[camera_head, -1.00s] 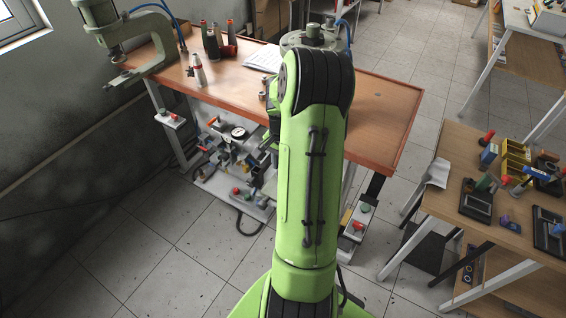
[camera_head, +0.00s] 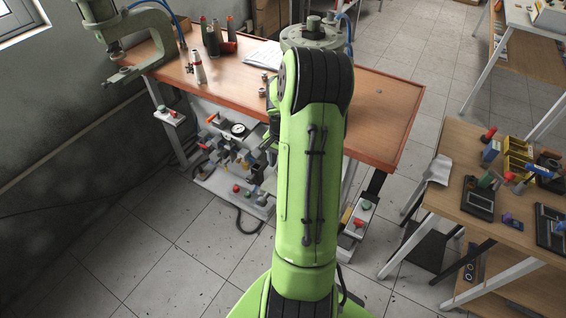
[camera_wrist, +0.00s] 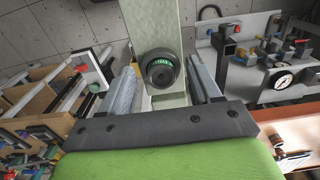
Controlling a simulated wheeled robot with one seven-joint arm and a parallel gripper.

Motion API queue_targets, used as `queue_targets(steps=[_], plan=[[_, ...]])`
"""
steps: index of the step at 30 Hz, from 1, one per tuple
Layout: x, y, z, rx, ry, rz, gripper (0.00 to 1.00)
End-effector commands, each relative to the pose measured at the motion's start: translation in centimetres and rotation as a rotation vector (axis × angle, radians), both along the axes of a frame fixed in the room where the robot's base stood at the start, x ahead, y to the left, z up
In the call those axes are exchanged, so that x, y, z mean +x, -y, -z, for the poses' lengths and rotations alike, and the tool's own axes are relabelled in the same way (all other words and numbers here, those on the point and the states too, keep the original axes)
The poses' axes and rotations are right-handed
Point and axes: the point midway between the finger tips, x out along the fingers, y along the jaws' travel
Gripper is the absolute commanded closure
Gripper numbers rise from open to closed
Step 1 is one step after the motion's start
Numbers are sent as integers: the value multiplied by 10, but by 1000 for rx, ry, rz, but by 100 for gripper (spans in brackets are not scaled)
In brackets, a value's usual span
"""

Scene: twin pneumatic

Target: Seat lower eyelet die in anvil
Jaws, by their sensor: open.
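In the wrist view my gripper (camera_wrist: 165,88) is open, its two grey fingers well apart. A dark round piece with green marks on its face (camera_wrist: 160,70) shows between the fingers, in front of a pale green column (camera_wrist: 155,28). I cannot tell whether it is the die or part of a press, nor whether the fingers touch it. In the head view one pale green press (camera_head: 148,70) stands at the bench's left end. A second press (camera_head: 315,33) is partly behind my arm. Small metal pieces (camera_head: 262,91) lie beside my arm. My gripper is hidden there; the anvil is not clearly identifiable.
The bench (camera_head: 385,105) has a clear right part. Bottles (camera_head: 211,42) and a paper sheet (camera_head: 262,54) are at its back. A pneumatic panel (camera_head: 237,160) with a gauge hangs below its front edge. A cluttered side table (camera_head: 480,222) stands right.

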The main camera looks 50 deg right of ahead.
Motion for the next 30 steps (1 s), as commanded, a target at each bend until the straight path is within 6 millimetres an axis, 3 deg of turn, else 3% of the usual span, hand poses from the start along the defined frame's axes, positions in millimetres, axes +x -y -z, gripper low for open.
queue_targets(steps=[4, 7, 21, 25, 30], plan=[[0, 0, -3, -1, 0, 0, 37], [1, 1, -18, -4, 2, 0, 37], [1, 1, -142, -4, 2, 0, 37], [0, 0, -156, -1, 0, 0, 37], [0, 0, -158, 0, 0, 0, 37]])
